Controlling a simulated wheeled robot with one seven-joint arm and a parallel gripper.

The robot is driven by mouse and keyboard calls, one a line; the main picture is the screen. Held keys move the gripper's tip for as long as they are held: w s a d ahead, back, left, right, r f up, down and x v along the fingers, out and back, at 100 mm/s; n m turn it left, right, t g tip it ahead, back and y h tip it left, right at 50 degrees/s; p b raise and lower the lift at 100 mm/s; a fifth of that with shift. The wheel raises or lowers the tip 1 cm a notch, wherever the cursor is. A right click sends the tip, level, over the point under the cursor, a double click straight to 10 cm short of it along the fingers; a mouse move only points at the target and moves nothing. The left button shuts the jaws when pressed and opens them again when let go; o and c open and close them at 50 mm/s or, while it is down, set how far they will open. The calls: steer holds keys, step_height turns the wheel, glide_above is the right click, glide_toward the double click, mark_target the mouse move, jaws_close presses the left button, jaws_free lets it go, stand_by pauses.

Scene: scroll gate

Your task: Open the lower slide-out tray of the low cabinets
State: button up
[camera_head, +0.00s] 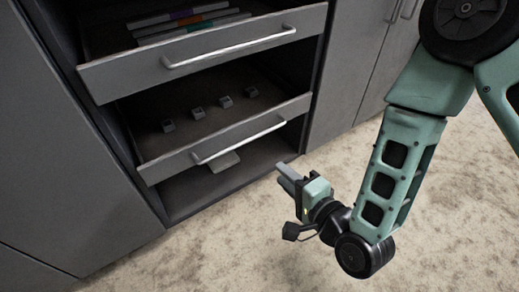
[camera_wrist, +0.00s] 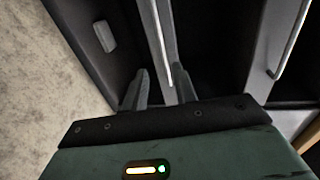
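The lower slide-out tray (camera_head: 165,167) is in the open-fronted low cabinet, with a pale bar handle (camera_head: 240,140) on its grey front. In the wrist view, my two fingers (camera_wrist: 161,77) are apart. A pale strip, apparently the lower tray's handle, runs up to the gap between them; I cannot tell whether they touch it.
The upper tray (camera_head: 120,78), with its own bar handle (camera_head: 230,46), holds several flat coloured items (camera_head: 190,20). A small grey object (camera_head: 225,162) lies on the cabinet floor. Closed grey doors flank the trays. The carpet (camera_head: 240,240) in front is clear.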

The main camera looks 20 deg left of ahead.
mark_target(246, 140)
steer(key=b+x, duration=0.6)
steer(key=x, duration=1.1)
steer(key=shift+w+f, duration=0.1)
steer(key=shift+w, duration=0.1)
jaws_close()
